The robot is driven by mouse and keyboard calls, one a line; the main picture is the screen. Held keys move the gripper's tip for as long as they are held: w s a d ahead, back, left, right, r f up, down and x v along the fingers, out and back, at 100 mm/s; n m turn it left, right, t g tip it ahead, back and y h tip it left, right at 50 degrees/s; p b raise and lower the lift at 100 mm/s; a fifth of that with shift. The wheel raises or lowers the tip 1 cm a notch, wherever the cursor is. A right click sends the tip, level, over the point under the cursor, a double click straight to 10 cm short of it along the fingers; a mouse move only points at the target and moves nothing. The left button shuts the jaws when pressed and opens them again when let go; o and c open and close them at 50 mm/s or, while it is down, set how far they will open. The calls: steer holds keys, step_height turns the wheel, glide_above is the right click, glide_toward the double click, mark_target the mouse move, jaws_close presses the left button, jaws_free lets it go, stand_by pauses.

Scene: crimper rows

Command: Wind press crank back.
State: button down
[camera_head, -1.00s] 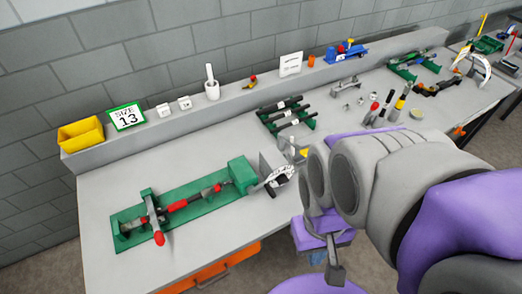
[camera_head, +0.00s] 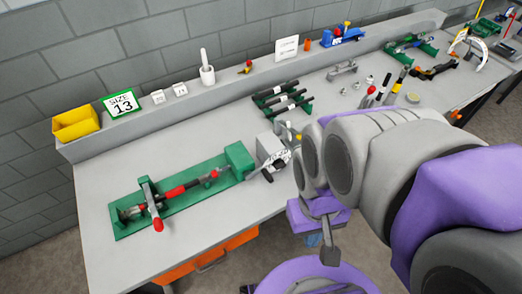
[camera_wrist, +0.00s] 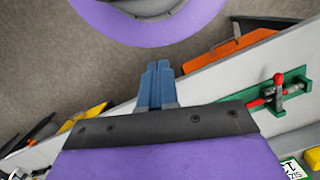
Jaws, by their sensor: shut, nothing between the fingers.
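The green press (camera_head: 190,203) lies along the front left of the bench in the head view. Its crank (camera_head: 152,205) is at the left end, a bar with a red knob (camera_head: 158,225) at its lower end. A dark tool with red grips (camera_head: 185,188) lies along the press bed. The crank also shows at the right of the wrist view (camera_wrist: 279,92). My gripper's blue fingers (camera_wrist: 156,84) are together and empty in the wrist view, apart from the press, over the floor beyond the bench edge. In the head view the fingers are mostly hidden behind my arm.
A yellow bin (camera_head: 76,123) and a "SIZE 13" sign (camera_head: 121,103) stand on the back ledge. An orange drawer (camera_head: 207,256) is under the bench front.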

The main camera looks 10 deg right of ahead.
steer(key=c, duration=1.9)
jaws_free()
steer(key=shift+o, duration=1)
steer(key=shift+w+a, duration=0.1)
steer(key=shift+o, duration=0.7)
steer(key=shift+w, duration=0.35)
steer(key=o, duration=0.4)
steer(key=w+f+n+b, duration=0.1)
steer(key=w+f, duration=0.3)
steer(key=w, duration=1.2)
steer(key=shift+w+n+t+b, duration=0.25)
steer(key=shift+n+t+b, duration=0.15)
steer(key=shift+b, duration=0.4)
steer(key=n+t+b, duration=0.1)
steer(key=n+b, duration=0.1)
glide_toward(268, 174)
step_height(268, 174, down, 9)
steer(key=b, duration=0.4)
steer(key=shift+s+f, duration=0.1)
steer(key=shift+f, duration=0.1)
steer(key=shift+c, duration=0.3)
jaws_close()
